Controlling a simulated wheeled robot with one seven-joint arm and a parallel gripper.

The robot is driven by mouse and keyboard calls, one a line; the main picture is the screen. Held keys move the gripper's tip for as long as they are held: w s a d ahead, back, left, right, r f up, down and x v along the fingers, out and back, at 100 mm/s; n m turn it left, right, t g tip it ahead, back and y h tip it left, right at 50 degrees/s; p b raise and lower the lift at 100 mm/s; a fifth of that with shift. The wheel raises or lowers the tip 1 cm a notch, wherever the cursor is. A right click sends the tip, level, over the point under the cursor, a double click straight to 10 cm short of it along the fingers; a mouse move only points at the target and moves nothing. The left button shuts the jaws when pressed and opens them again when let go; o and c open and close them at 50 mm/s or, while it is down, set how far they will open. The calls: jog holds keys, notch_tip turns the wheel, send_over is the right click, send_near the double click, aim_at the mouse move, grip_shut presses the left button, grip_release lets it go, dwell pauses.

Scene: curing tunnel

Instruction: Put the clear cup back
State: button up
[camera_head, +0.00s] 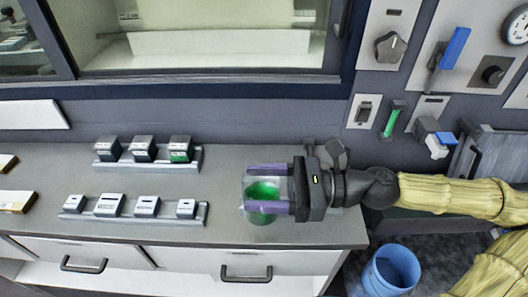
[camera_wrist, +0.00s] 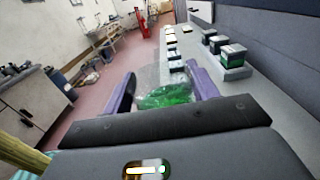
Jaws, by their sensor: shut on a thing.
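The clear cup (camera_head: 262,188) has green contents and sits between the two purple fingers of my gripper (camera_head: 265,192), over the right end of the grey counter. My gripper is shut on it, reaching in from the right. In the wrist view the clear cup (camera_wrist: 165,92) shows between the fingers of my gripper (camera_wrist: 165,88), with the green stuff low in it. I cannot tell whether the cup touches the counter.
Two racks hold small grey blocks: a back rack (camera_head: 150,163) and a front rack (camera_head: 135,214). One back block (camera_head: 181,149) has a green band. A blue bin (camera_head: 384,272) stands on the floor at right. Wall switches and a blue-handled lever (camera_head: 452,50) are at right. The counter between racks and gripper is clear.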

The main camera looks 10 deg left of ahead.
jog(key=shift+w+r+p, duration=0.4)
jog(key=shift+r+p, duration=0.05)
jog(key=shift+p, duration=0.5)
jog(key=shift+w+a+p, duration=0.1)
jog(key=shift+w+p, duration=0.3)
jog(key=shift+p, duration=0.6)
jog(key=p, duration=0.3)
jog(key=shift+w+a+f, duration=0.15)
jog(key=shift+w+a, duration=0.05)
jog(key=shift+w, duration=0.15)
jog(key=shift+w+p, duration=0.15)
jog(key=shift+p, duration=0.6)
jog(key=w+a+f, duration=0.2)
jog(key=w, duration=0.6)
jog(key=w+a+f+p, duration=0.1)
jog(key=w+a, duration=0.1)
jog(key=w, duration=0.6)
jog(key=shift+w+f, duration=0.2)
jog(key=shift+f, duration=0.15)
